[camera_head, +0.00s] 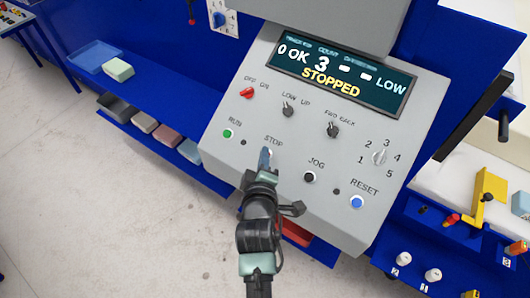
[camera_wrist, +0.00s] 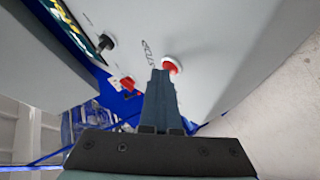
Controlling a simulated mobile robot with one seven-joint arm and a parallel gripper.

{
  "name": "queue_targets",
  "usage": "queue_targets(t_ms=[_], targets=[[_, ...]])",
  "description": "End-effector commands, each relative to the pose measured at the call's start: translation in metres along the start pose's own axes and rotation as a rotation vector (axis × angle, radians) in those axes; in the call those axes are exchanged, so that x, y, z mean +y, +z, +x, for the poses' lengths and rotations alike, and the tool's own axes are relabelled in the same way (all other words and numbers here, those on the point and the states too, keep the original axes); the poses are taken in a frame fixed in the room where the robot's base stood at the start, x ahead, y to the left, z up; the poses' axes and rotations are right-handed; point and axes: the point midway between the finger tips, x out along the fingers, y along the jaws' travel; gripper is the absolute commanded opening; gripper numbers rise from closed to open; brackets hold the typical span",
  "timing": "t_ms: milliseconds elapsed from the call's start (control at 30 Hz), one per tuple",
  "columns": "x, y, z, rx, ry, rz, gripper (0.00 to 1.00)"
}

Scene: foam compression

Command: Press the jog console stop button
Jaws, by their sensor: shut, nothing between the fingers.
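The jog console (camera_head: 310,210) is a light grey sloped panel with a dark display (camera_head: 342,75) that reads "STOPPED". The stop button (camera_wrist: 174,64), red with a pale ring, shows in the wrist view just beyond my fingertips. In the head view my fingers hide most of it, below the "STOP" label. My gripper (camera_head: 265,153) is shut and empty, its fingertips at the button; it also shows in the wrist view (camera_wrist: 160,73). I cannot tell whether the tips touch the button.
Around it on the panel are the green run button (camera_head: 228,133), the black jog button (camera_head: 309,177), the blue reset button (camera_head: 357,202), the red off/on switch (camera_head: 247,93) and other knobs. A blue shelf (camera_head: 165,112) with trays lies left. Blue racks with fittings stand right.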

Motion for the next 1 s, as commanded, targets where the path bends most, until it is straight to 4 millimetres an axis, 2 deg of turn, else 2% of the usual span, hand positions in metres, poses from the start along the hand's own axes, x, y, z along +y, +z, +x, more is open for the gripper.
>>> queue_targets(t_ms=[1000], targets=[[0.014, -0.012, -0.018, -0.001, -0.001, 0.000, 0.00]])
